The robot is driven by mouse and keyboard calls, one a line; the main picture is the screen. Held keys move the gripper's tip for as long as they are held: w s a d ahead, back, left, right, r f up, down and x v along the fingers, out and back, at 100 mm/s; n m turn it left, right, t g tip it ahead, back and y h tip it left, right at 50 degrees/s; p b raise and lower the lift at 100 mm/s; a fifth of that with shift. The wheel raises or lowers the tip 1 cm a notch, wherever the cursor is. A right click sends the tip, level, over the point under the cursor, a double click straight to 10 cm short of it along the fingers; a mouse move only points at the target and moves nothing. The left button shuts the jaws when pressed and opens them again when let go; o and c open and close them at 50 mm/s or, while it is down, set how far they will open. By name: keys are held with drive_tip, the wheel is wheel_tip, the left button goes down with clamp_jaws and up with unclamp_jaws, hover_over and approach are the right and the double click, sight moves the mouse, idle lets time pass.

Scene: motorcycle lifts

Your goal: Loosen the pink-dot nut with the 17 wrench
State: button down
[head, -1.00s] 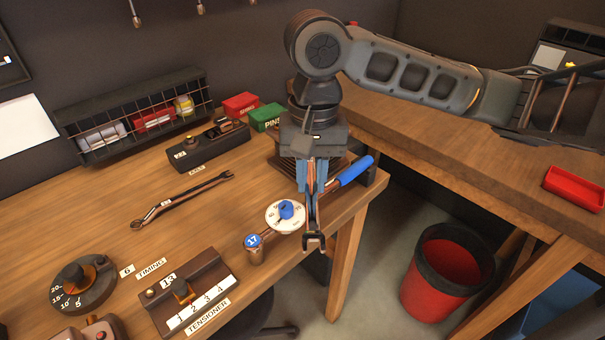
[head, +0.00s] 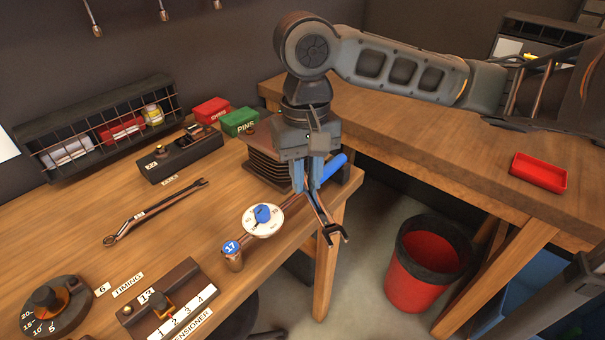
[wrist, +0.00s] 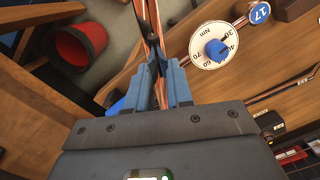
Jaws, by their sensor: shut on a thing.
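My gripper (head: 311,176) is shut on an open-ended wrench (head: 332,234), whose forked jaw points down past the front edge of the bench. In the wrist view the wrench shaft (wrist: 152,32) runs up from between the blue fingers (wrist: 160,78). No size mark is readable on it. A torque wrench with a round white dial (head: 262,221) and blue handle (head: 336,167) lies on the bench behind and beside the gripper. The blue 17 label (head: 232,247) is on its head end. The pink-dot nut is not in view.
Another wrench (head: 155,212) lies on the wooden bench. The tensioner block (head: 168,305) and timing dial (head: 47,305) stand at the front left. A red bin (head: 420,275) stands on the floor at right. A red tray (head: 539,172) sits on the right-hand bench.

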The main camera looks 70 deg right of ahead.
drive_tip(key=shift+d, duration=0.1)
drive_tip(key=shift+s+d+n, duration=1.05)
drive_tip(key=shift+d+n, duration=0.3)
drive_tip(key=shift+n, duration=0.05)
drive_tip(key=shift+s+d+n, duration=0.25)
drive_tip(key=shift+d+n, duration=0.3)
drive_tip(key=shift+d, duration=0.05)
drive_tip(key=shift+s+d+n, duration=0.25)
drive_tip(key=shift+d+n, duration=0.3)
drive_tip(key=shift+d, duration=0.05)
drive_tip(key=shift+r, duration=0.6)
